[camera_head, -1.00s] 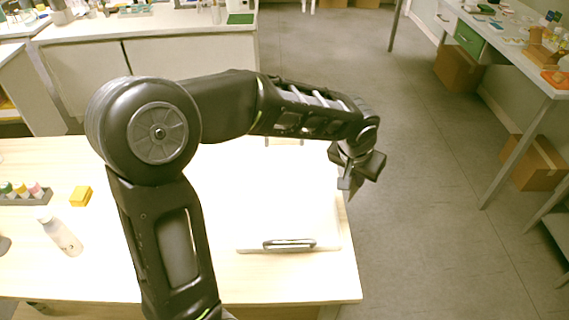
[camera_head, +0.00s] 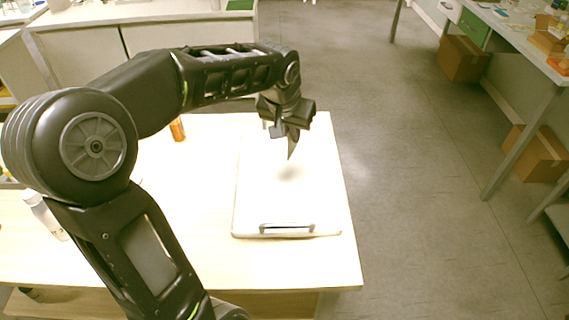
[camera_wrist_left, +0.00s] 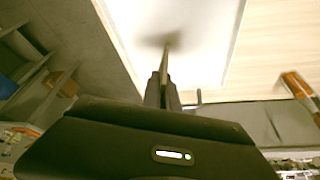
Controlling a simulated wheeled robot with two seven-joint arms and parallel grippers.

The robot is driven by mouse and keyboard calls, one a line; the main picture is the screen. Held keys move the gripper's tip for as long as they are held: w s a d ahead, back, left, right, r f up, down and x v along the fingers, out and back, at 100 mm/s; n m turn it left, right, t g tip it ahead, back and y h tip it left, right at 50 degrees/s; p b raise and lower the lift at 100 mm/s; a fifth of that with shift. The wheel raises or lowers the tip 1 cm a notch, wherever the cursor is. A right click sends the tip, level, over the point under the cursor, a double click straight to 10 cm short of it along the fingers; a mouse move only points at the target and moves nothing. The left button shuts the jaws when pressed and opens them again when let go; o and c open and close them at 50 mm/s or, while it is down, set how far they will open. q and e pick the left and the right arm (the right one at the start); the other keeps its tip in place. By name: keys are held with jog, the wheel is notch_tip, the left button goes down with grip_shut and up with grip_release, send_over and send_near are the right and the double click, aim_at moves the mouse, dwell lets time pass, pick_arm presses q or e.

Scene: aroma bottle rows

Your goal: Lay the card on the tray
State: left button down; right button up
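My left gripper (camera_head: 284,132) is above the far part of the white tray (camera_head: 252,215), pointing down. It is shut on a thin dark card (camera_head: 293,147), which hangs on edge below the fingers. In the left wrist view the card (camera_wrist_left: 166,62) shows almost edge-on between the fingers, and its face cannot be seen. A soft shadow lies on the tray under it, and the card looks clear of the surface. The tray lies flat on the table and has a grey handle on its near side. My right gripper is not in view.
The pale wooden table (camera_head: 215,262) is bare around the tray's near side. An amber bottle (camera_head: 177,130) stands left of the tray, partly behind my arm. A white bottle (camera_head: 44,214) is at the far left. Open floor lies to the right.

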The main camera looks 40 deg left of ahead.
pick_arm(q)
jog(key=shift+s+a+r, duration=0.1)
jog(key=shift+s+a, duration=0.1)
jog(key=shift+a, duration=0.25)
jog(key=shift+s+a+r, duration=0.1)
jog(key=shift+s+a, duration=0.1)
jog(key=shift+a, duration=0.2)
send_over(285, 178)
notch_tip(285, 178, down, 6)
jog(key=shift+f, duration=0.15)
jog(key=shift+s, duration=0.1)
jog(key=shift+f, duration=1.9)
jog(key=shift+f, duration=0.1)
